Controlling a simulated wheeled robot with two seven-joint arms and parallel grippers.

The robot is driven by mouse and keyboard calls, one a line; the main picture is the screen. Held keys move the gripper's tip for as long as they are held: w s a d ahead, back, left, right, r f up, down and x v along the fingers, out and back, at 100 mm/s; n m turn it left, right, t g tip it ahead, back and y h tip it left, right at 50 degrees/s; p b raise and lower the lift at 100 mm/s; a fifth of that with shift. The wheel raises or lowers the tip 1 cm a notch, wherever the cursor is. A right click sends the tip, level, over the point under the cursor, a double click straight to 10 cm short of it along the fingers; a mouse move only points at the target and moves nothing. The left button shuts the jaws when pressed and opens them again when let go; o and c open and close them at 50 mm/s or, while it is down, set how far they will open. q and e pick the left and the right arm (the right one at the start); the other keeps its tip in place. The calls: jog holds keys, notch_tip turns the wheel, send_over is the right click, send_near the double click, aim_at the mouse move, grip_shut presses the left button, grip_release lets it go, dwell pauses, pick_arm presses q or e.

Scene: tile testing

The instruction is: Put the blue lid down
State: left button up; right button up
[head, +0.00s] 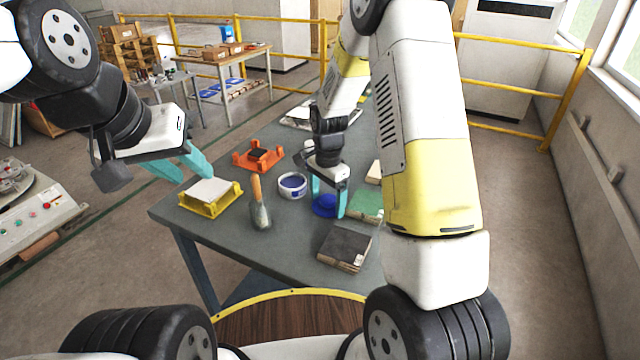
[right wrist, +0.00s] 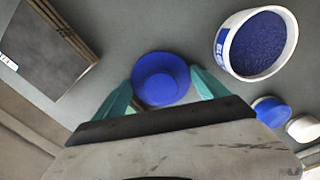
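The blue lid (head: 325,206) is low over or on the grey table; I cannot tell if it touches. My right gripper (head: 328,208) points down with a teal finger on each side of it. In the right wrist view the round lid (right wrist: 160,80) sits between the two fingertips (right wrist: 162,78), which appear to touch its edges. The white tub (head: 292,186) of blue powder stands left of the lid in the head view, uncovered; it also shows in the right wrist view (right wrist: 258,45). My left gripper (head: 196,176) is open and empty above a yellow holder.
The yellow holder (head: 212,207) carries a white tile. An orange holder (head: 258,156), a wooden-handled trowel (head: 258,205), a dark tile stack (head: 345,246) and a green tile (head: 366,205) lie around. Bare table (head: 290,235) shows between trowel and dark stack.

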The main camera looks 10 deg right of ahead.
aim_at(327, 199)
jog(key=shift+o, duration=1.2)
jog(key=shift+r, duration=0.15)
notch_tip(327, 199, up, 12)
jog(key=s+d+r+n+t+y, duration=0.1)
jog(key=s+r+n, duration=0.2)
jog(key=s+r, duration=0.25)
jog(key=s+d+r+n+t, duration=0.1)
jog(key=s+r+n+t, duration=0.1)
jog(key=s+r, duration=0.3)
jog(key=s+r+n+t+y, duration=0.1)
jog(key=s+r+n+t, duration=0.2)
jog(key=s, duration=0.9)
notch_tip(327, 199, up, 2)
jog(key=d+n, duration=0.1)
jog(key=n, duration=0.3)
jog(key=shift+s+r, duration=0.15)
jog(key=shift+s, duration=0.15)
